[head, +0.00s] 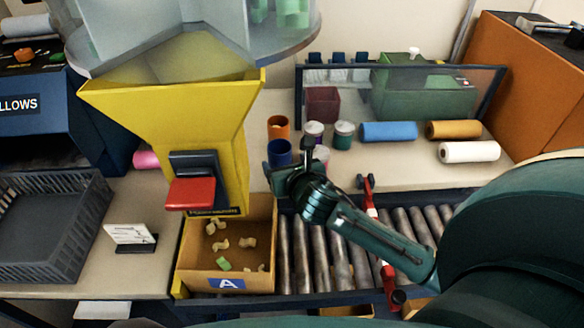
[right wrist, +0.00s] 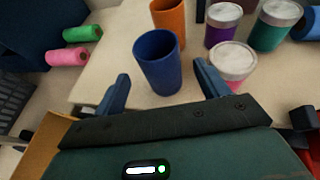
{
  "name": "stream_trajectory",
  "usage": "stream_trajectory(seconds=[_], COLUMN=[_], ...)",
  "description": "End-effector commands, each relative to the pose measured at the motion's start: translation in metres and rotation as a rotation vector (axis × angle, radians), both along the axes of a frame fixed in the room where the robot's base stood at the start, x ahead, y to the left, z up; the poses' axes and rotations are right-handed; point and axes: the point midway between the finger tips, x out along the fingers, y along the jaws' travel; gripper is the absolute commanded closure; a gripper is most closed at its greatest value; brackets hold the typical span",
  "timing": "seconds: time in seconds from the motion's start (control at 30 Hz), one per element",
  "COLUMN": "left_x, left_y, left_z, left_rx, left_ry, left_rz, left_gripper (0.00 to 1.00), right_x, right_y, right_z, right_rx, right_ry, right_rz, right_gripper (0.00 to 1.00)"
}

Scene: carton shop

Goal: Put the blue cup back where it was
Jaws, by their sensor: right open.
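The blue cup (right wrist: 158,62) stands upright on the beige counter in the right wrist view, in front of the open jaws of my right gripper (right wrist: 160,85). The cup is between the lines of the two fingers, nearer the left one, and neither finger is seen gripping it. In the head view the blue cup (head: 279,152) shows just behind my right gripper (head: 288,168), which covers its lower part. An orange cup (head: 278,126) stands right behind the blue one. My left gripper is not in view.
Lidded jars stand close by: purple (head: 314,132), teal (head: 344,135) and pink (right wrist: 232,63). Coloured rolls (head: 388,131) lie to the right. A yellow hopper (head: 205,120) stands left, above carton A (head: 258,220). Rollers (head: 315,250) run in front of the counter.

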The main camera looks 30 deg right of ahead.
Motion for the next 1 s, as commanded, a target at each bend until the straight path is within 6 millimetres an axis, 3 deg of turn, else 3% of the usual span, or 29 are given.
stream_trajectory(seconds=[0.1,0.3,1.0], left_x=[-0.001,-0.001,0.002], left_y=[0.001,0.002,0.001], left_z=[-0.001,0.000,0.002], left_rx=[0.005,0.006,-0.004], left_ry=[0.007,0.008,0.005], left_rz=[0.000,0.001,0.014], left_gripper=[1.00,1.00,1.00], right_x=[-0.022,-0.041,-0.044], right_y=[0.004,0.008,0.009], right_z=[0.010,0.018,0.019], right_rx=[0.000,0.000,0.001], right_ry=[0.001,0.000,0.000], right_rz=[0.002,0.000,0.000], right_gripper=[0.26,0.26,0.26])
